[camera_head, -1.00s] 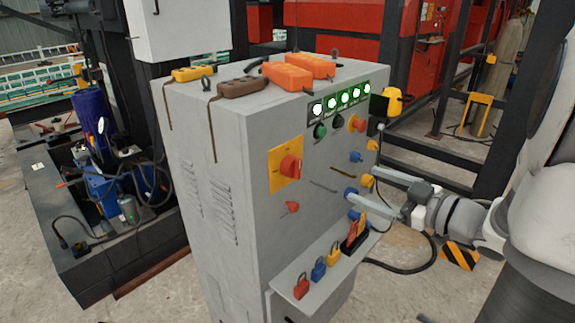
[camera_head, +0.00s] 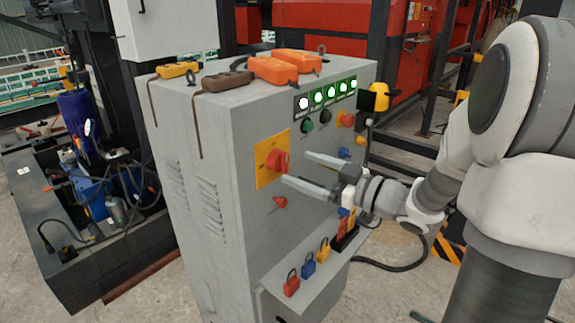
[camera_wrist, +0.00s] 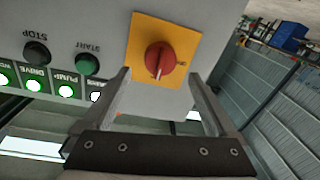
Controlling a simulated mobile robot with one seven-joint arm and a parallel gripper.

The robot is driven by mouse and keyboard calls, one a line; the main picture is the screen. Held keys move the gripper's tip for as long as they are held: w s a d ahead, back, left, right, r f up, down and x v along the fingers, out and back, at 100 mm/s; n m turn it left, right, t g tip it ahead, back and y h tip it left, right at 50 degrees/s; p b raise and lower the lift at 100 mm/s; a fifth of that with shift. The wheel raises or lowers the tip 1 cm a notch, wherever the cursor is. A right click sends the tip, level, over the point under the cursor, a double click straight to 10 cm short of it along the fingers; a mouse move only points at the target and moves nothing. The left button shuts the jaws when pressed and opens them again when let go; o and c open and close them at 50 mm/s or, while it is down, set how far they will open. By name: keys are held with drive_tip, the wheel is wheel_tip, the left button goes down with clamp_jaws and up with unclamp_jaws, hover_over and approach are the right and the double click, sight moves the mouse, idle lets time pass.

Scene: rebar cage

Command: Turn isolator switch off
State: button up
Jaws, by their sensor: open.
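The isolator switch is a red rotary knob (camera_head: 278,160) on a yellow square plate (camera_head: 264,168) on the front of a grey cabinet (camera_head: 240,215). In the wrist view the knob (camera_wrist: 160,61) lies ahead and between my two fingers, with a pale mark on its handle. My gripper (camera_head: 295,169) is open and empty in front of the panel, its fingers pointing at the knob. In the wrist view my gripper (camera_wrist: 158,88) has its fingertips at either side of the plate's lower part. I cannot tell whether they touch anything.
A smaller red handle (camera_head: 279,203) is below the plate. Lit green indicators (camera_head: 330,93) and push buttons (camera_head: 325,116) are at the upper right. A shelf (camera_head: 318,268) with several coloured padlocks juts out below. A yellow object (camera_head: 379,97) hangs on the cabinet's right side.

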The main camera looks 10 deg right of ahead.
sight(287, 163)
drive_tip(key=shift+x, duration=2.4)
drive_tip(key=c, duration=1.4)
drive_tip(key=shift+o, duration=0.2)
